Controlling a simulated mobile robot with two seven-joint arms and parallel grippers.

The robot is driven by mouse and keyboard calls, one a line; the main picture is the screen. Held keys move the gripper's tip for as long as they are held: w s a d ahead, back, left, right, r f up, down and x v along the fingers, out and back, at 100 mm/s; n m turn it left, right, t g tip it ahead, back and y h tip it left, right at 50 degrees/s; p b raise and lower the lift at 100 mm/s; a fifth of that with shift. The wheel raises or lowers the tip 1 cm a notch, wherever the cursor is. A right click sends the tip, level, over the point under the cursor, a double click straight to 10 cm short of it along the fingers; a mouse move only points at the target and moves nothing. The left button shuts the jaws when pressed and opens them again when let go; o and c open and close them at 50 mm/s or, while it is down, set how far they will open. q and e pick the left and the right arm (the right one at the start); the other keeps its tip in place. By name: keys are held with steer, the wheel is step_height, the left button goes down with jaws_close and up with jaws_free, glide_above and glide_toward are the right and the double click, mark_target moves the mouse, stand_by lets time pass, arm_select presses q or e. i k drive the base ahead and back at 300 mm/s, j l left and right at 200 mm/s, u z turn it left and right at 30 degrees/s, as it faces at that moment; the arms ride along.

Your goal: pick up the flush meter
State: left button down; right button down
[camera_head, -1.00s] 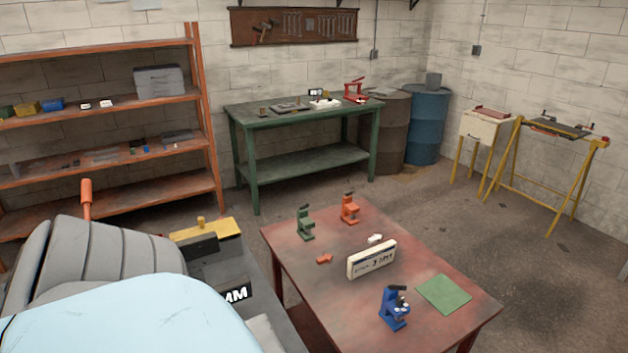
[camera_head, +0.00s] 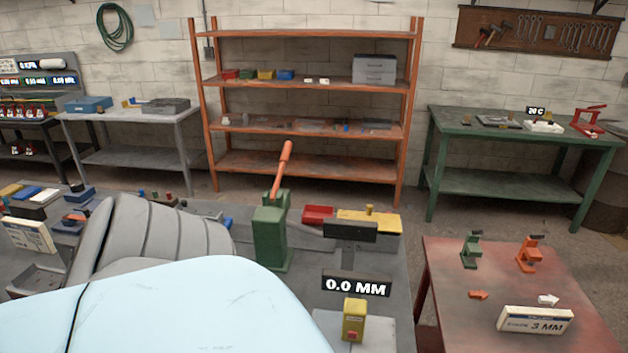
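A small yellow device (camera_head: 354,321) with a red button stands upright on a grey pad at the bottom of the view, right of centre. A black display reading "0.0 MM" (camera_head: 356,285) is just above it in the picture. These look like the flush meter and its readout, but no label names it. Neither of my grippers is in view.
On the grey bench (camera_head: 395,290), a green lever press (camera_head: 270,235) with an orange handle stands left of the device. Behind are a red block (camera_head: 318,214) and a yellow fixture (camera_head: 385,228). A red table (camera_head: 460,320) stands right, with a floor gap between.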

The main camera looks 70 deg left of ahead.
mark_target(355, 310)
steer(key=u, duration=0.4)
steer(key=l+u, duration=0.15)
steer(key=u, duration=0.65)
steer(key=l+u, duration=0.15)
steer(key=u, duration=0.65)
